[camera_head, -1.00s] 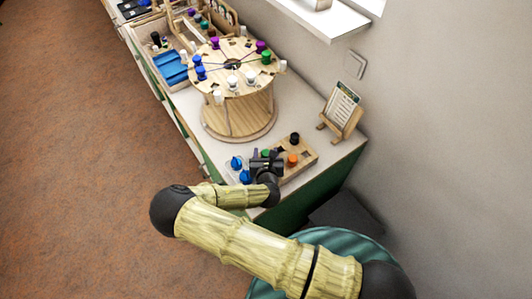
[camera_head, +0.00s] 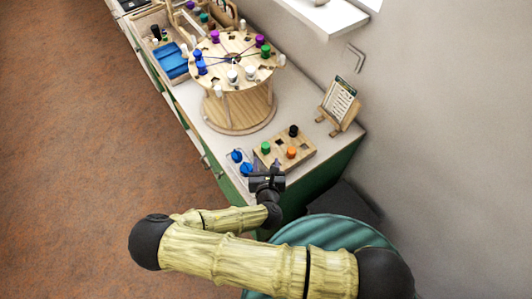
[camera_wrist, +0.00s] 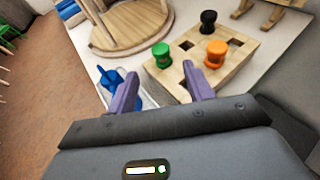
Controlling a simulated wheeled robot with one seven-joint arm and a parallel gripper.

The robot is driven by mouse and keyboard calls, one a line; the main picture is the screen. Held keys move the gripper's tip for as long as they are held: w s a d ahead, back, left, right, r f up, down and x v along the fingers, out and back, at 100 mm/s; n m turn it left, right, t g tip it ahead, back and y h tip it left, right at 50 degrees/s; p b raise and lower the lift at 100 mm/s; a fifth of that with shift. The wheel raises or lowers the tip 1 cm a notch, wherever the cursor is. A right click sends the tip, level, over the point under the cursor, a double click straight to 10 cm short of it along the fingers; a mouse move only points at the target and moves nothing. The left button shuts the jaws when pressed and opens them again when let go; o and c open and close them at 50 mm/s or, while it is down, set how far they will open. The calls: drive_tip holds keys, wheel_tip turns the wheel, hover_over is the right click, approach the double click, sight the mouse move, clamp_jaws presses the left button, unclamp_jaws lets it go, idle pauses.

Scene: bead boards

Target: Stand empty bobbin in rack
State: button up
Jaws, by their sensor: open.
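My gripper (camera_head: 266,166) is open and empty at the near side of a wooden block with square holes (camera_head: 272,148). In the wrist view its two purple fingers (camera_wrist: 160,88) are spread just short of the block's near edge. A green bobbin (camera_wrist: 162,55), an orange bobbin (camera_wrist: 215,53) and a black bobbin (camera_wrist: 208,20) stand upright in the block; other holes are empty. Two blue bobbins (camera_head: 237,155) are on the counter left of the block. One blue bobbin (camera_wrist: 112,79) shows beside the left finger. I cannot tell which bobbin is the empty one.
A large round wooden spool stand (camera_head: 236,116) with several coloured bobbins on top stands behind the block. A card on a wooden easel (camera_head: 340,104) is at the right by the wall. The counter between stand and easel is clear.

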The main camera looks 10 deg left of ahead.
drive_tip(key=shift+s+d+r, duration=0.2)
drive_tip(key=shift+s+r, duration=0.05)
drive_tip(key=shift+s, duration=0.35)
idle(0.3)
drive_tip(key=w+d+m+g+h, duration=0.25)
drive_tip(key=d+m+h, duration=0.3)
drive_tip(key=m, duration=0.55)
drive_tip(key=s+d+r+m+g+y, duration=0.1)
drive_tip(key=d+r+m+g, duration=0.3)
drive_tip(key=d+r+m, duration=0.6)
drive_tip(key=s+d+r+m+g, duration=0.3)
drive_tip(key=d+r+m, duration=0.7)
drive_tip(key=r+m, duration=0.6)
drive_tip(key=shift+s+d+r+m+g+y, duration=0.25)
drive_tip(key=shift+r+m+g+y, duration=0.15)
drive_tip(key=shift+m, duration=0.7)
